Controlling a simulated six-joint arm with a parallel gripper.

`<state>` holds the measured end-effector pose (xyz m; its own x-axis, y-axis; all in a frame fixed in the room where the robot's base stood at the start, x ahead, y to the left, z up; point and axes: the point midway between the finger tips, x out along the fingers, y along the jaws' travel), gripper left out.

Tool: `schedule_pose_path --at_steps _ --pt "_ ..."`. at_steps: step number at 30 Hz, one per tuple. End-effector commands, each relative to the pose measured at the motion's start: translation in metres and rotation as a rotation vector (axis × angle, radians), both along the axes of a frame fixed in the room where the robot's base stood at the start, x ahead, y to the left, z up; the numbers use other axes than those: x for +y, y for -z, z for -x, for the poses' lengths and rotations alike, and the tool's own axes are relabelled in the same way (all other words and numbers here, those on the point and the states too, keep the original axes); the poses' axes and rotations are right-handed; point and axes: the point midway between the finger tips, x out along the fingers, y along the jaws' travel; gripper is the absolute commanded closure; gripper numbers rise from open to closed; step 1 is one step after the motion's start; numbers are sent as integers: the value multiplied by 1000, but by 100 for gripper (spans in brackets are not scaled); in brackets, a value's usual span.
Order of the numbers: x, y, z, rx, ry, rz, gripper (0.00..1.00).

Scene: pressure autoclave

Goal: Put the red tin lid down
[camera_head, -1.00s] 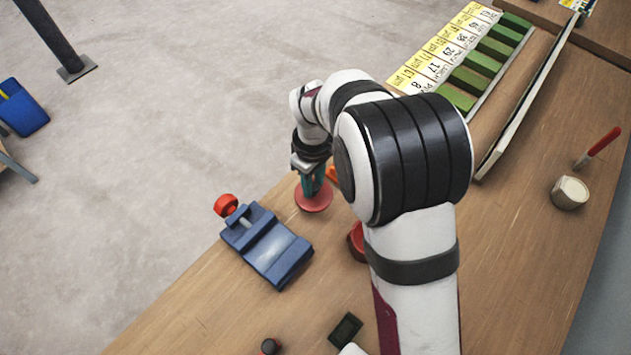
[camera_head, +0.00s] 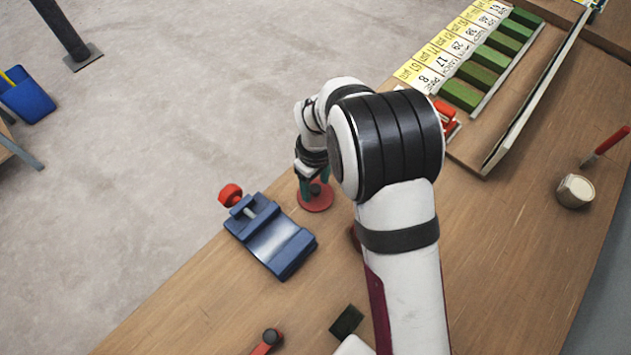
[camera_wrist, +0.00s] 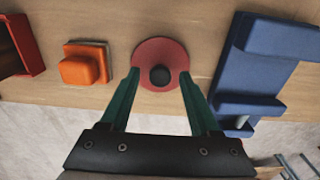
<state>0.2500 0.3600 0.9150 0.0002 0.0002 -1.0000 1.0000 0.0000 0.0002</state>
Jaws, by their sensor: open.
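The red tin lid (camera_head: 318,203) is a flat red disc with a dark round knob on top. It lies on the wooden table, just right of the blue vise-like block. In the wrist view the lid (camera_wrist: 146,54) shows flat with its black knob at the middle. My gripper (camera_wrist: 159,76) has green fingers that are spread apart, one on each side of the lid's near part, with clear space between them and the knob. In the head view my gripper (camera_head: 316,190) is over the lid, partly hidden by my wrist.
The blue block (camera_head: 270,238) stands close left of the lid; in the wrist view it is at the right. An orange block (camera_wrist: 86,65) and a red open box (camera_wrist: 20,45) lie to the other side. Green blocks (camera_head: 460,95) fill a rack at the back right. The table edge is close.

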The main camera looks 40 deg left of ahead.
Motion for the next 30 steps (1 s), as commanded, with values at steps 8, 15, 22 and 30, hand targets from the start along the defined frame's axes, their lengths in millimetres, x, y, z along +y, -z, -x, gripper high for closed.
schedule_pose_path --at_steps 8,15,22,30 --pt "1 -40 -1 -3 1 -5 37" --pt "1 -103 -1 -2 0 -4 37" --pt "0 -123 0 0 0 0 37" --pt "-142 -187 -21 38 643 -26 37"
